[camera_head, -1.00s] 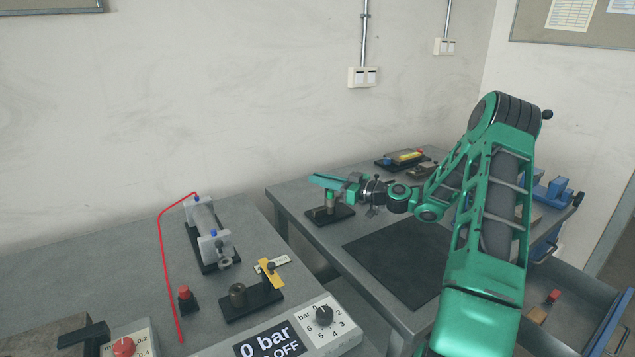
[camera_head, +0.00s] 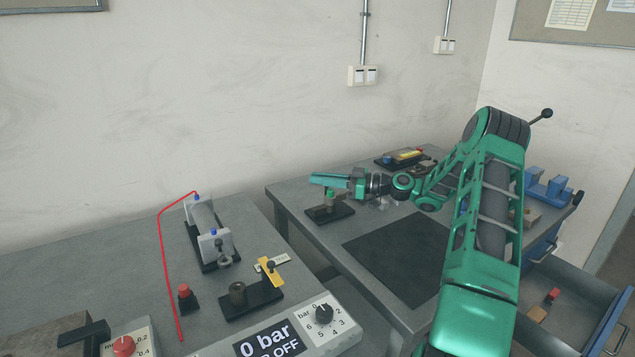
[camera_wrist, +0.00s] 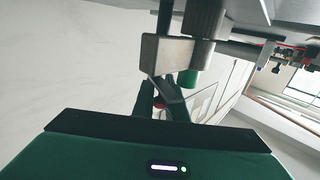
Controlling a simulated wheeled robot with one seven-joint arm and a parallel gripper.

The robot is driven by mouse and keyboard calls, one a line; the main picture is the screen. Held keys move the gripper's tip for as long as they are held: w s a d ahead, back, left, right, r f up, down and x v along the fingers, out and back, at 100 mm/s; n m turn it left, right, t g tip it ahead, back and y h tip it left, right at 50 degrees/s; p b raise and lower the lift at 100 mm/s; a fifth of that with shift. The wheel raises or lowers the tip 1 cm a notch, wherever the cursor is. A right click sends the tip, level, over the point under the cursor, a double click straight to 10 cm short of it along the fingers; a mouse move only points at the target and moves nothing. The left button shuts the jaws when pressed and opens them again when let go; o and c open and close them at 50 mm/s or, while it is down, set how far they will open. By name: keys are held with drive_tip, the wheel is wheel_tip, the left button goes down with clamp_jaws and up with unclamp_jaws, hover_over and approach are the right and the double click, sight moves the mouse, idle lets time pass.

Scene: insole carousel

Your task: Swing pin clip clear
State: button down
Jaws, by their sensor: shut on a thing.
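A small stand with a black base (camera_head: 341,213) and a green-topped post (camera_head: 330,195) is at the left end of the far bench. My gripper (camera_head: 322,180) reaches over it from the right, its fingers level just above the green top. In the wrist view the fingertips (camera_wrist: 160,90) are close together at a grey metal block, with a small red part (camera_wrist: 159,82) between them. I take this red part for the pin clip; its shape is mostly hidden by the fingers. The green cap (camera_wrist: 188,78) is just right of the fingertips.
A dark mat (camera_head: 395,258) lies bare right of the stand. Fixtures (camera_head: 403,157) stand at the back of that bench, and an open drawer (camera_head: 575,315) is at its right. The near bench holds a cylinder rig (camera_head: 207,232), a yellow clip piece (camera_head: 270,272) and a pressure box (camera_head: 323,318).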

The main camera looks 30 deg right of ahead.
drive_tip(key=c, duration=1.8)
unclamp_jaws()
drive_tip(key=s+a+r, duration=0.3)
drive_tip(key=a+r, duration=0.8)
drive_tip(key=shift+o, duration=0.2)
drive_tip(key=shift+a, duration=0.1)
